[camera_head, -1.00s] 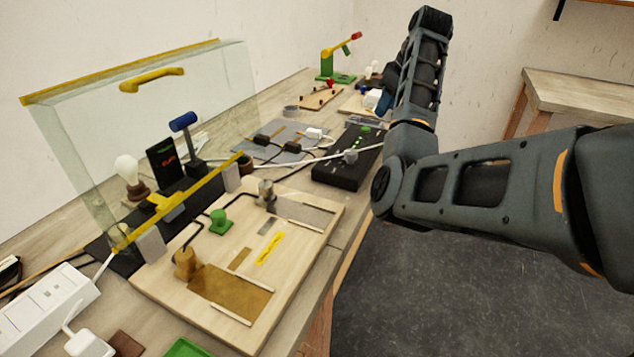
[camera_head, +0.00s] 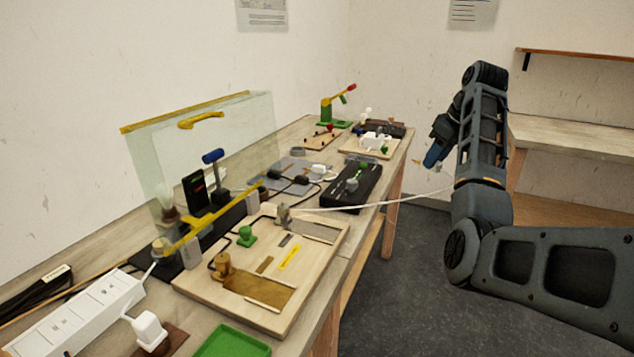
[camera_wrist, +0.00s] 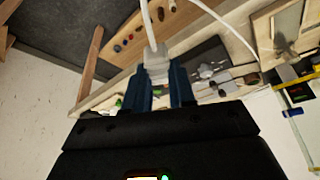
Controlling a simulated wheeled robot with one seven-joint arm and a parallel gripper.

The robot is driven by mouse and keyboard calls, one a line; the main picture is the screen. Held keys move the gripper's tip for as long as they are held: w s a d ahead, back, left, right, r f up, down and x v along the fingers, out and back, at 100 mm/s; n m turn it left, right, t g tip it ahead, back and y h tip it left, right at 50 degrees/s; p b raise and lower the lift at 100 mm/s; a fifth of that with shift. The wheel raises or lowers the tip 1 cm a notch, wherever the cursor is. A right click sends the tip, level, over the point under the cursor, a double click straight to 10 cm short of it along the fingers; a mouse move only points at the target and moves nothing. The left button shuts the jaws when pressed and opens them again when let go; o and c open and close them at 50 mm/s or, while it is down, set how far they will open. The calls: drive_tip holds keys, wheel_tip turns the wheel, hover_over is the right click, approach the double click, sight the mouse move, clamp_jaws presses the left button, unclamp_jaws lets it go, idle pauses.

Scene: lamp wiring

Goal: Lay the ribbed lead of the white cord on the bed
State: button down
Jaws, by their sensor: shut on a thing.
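My gripper (camera_wrist: 162,88) is shut on a white block-shaped end piece (camera_wrist: 156,64) of the white cord. In the head view the blue fingers of my gripper (camera_head: 433,156) point down to the left, off the table's right side. The white cord (camera_head: 385,204) runs from near the grey post on the wooden board to behind my arm. In the wrist view a cord rises from the held piece, and a white cord arcs at upper right. The ribbed lead cannot be made out. The wooden board (camera_head: 322,258) carries a brass plate (camera_head: 250,284) and a grey plate (camera_head: 312,230); which is the bed is unclear.
A glass screen (camera_head: 235,135) with a yellow handle stands behind the board. A white power strip (camera_head: 75,318) and green tray (camera_head: 230,342) lie at the front. A black box (camera_head: 352,190) sits beyond the board. Dark floor is open to the right.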

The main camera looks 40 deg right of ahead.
drive_tip(key=w+a+n+y+p, duration=0.2)
drive_tip(key=w+a+n+p, duration=0.25)
drive_tip(key=w+a, duration=1.1)
drive_tip(key=shift+n, duration=0.75)
drive_tip(key=shift+a+f+b, duration=0.35)
drive_tip(key=shift+a+f, duration=1.1)
drive_tip(key=shift+a, duration=0.3)
drive_tip(key=shift+a+f+b, duration=0.3)
drive_tip(key=shift+a+f, duration=1.1)
drive_tip(key=shift+a, duration=0.4)
drive_tip(key=shift+a+f+b, duration=0.35)
drive_tip(key=shift+a+f, duration=1.1)
drive_tip(key=shift+a, duration=0.3)
drive_tip(key=shift+s+p, duration=0.1)
drive_tip(key=shift+p, duration=0.25)
drive_tip(key=shift+f, duration=0.1)
drive_tip(key=shift+f+b, duration=0.3)
drive_tip(key=shift+f, duration=0.4)
drive_tip(key=shift+f, duration=0.1)
